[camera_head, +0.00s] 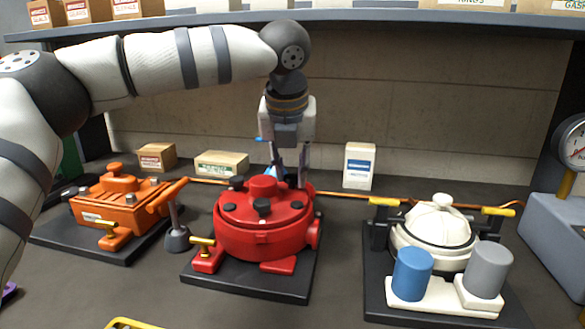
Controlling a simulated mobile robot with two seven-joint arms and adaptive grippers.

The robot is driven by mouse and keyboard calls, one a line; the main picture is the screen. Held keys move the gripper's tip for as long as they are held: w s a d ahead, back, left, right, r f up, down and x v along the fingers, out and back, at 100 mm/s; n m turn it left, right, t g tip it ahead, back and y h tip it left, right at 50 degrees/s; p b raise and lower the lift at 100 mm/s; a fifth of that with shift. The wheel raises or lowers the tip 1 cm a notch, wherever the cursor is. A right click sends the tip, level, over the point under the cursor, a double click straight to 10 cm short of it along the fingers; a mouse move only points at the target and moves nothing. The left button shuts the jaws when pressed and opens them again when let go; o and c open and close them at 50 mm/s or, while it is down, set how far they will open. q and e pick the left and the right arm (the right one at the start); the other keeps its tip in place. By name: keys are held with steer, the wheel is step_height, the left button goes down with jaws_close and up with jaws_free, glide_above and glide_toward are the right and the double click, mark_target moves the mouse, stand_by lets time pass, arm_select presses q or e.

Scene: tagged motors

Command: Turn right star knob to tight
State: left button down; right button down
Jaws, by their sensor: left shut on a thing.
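The red round motor (262,240) sits on a black base plate (250,284) in the middle of the bench. Several black knobs show on its top, among them a front one (262,206), a back left one (237,182) and a right one (296,204). My left gripper (289,180) points down at the back right of the red motor, with its fingertips close behind the raised red cap. It is shut on a small part there, most of which the fingers and cap hide; I cannot tell its shape. My right gripper is out of view.
An orange motor (118,205) stands at left and a white domed motor (435,225) with blue and grey cylinders at right. Small boxes (359,166) stand behind, by the wall. A shelf (400,16) crosses above; a gauge unit (560,220) is far right.

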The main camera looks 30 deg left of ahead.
arm_select(q)
steer(key=m, duration=0.2)
steer(key=m+h, duration=0.1)
steer(key=m, duration=0.1)
steer(key=m+h, duration=0.1)
steer(key=m, duration=0.1)
steer(key=shift+a+r, duration=0.15)
steer(key=shift+a, duration=0.2)
steer(key=m+h, duration=0.1)
steer(key=m, duration=0.2)
steer(key=m+h, duration=0.1)
steer(key=m, duration=0.2)
steer(key=shift+w+a+r+h, duration=0.1)
steer(key=shift+w+a+h, duration=0.1)
steer(key=shift+h, duration=0.1)
steer(key=shift+r, duration=0.1)
steer(key=c, duration=1.7)
jaws_free()
steer(key=shift+o, duration=0.2)
steer(key=shift+s, duration=0.1)
steer(key=shift+g, duration=0.3)
steer(key=v, duration=1.1)
steer(key=shift+s+r, duration=0.2)
steer(key=shift+r, duration=0.15)
